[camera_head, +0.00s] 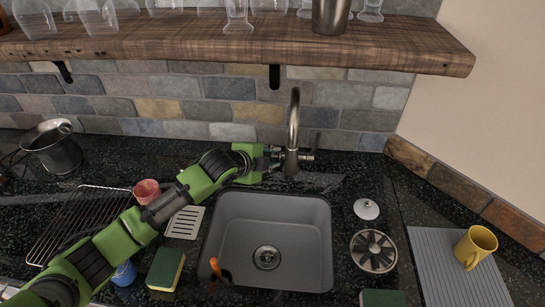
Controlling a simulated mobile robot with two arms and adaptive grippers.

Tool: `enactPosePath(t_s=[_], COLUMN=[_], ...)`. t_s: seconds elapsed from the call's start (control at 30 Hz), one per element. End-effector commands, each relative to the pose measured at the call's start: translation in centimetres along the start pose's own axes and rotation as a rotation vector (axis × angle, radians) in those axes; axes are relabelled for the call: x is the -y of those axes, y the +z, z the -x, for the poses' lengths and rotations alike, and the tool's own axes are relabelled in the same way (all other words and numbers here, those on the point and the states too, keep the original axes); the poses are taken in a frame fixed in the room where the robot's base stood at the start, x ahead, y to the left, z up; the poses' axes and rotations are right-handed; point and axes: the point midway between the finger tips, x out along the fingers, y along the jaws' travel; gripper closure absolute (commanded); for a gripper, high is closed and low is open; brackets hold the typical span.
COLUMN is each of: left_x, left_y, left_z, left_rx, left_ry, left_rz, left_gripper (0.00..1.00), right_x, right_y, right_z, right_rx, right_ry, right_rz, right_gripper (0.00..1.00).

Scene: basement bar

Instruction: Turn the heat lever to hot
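The metal faucet (294,122) stands behind the sink (225,240), with its curved spout upright. A small lever-like part (307,156) sticks out to the right of its base, and I cannot tell which way it is set. My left arm is green and black and reaches in from the lower left. My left gripper (277,158) is at the left side of the faucet's base, very close to it or touching it. Its fingers are small and partly merge with the faucet, so their opening is unclear. My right gripper is out of view.
A wooden shelf (220,43) with glasses hangs above the faucet. A metal pot (55,150), drying rack (75,215), red cup (146,190) and sponge (165,270) are at left. A round strainer (373,252), white lid (366,209) and yellow mug (476,245) are at right.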

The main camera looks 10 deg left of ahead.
Motion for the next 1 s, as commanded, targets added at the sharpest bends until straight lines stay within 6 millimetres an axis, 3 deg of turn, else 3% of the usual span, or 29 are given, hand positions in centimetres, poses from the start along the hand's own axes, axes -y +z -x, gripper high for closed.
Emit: enactPosePath(t_s=[0.37,0.8,1.0], left_x=[0.1,0.0,0.0], left_y=[0.1,0.1,0.1], left_z=[0.8,8.6,11.2], left_rx=[0.001,0.000,0.001], left_ry=[-0.001,-0.001,0.001], left_rz=[-0.001,-0.002,-0.001], left_gripper=[0.78,0.78,0.78], right_x=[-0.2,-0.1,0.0], right_y=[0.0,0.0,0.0], right_z=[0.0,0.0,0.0], right_rx=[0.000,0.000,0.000], right_ry=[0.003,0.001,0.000], right_rz=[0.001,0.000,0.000], right_gripper=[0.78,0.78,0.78])
